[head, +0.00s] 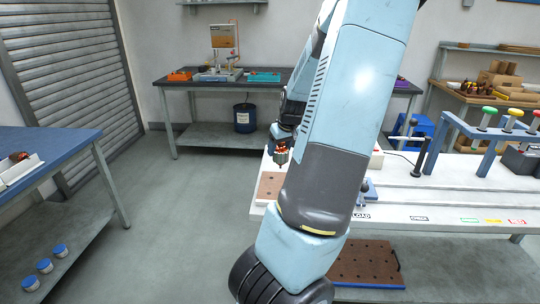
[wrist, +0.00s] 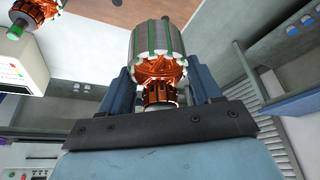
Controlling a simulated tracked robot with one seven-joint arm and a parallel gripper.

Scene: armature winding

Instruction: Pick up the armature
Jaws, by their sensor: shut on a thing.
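My gripper (wrist: 160,90) is shut on an armature (wrist: 160,45) in the wrist view. Its blue fingers stand on either side of the copper-coloured commutator end. The grey core with green strips and copper windings points away from the gripper. In the head view my gripper (head: 281,138) is small and partly hidden behind my arm. The held armature (head: 282,157) hangs below it, close to the brown board (head: 268,188) on the white bench. I cannot tell from this view how far it is above the board. A second armature (wrist: 22,14) shows at the wrist view's top left.
The white bench (head: 440,190) carries a blue frame with green, yellow and red knobs (head: 512,113) at right. A brown board with holes (head: 368,264) lies on the level below. A dark-topped table (head: 200,80) stands behind. A blue-topped table (head: 40,145) is at left, with clear floor between.

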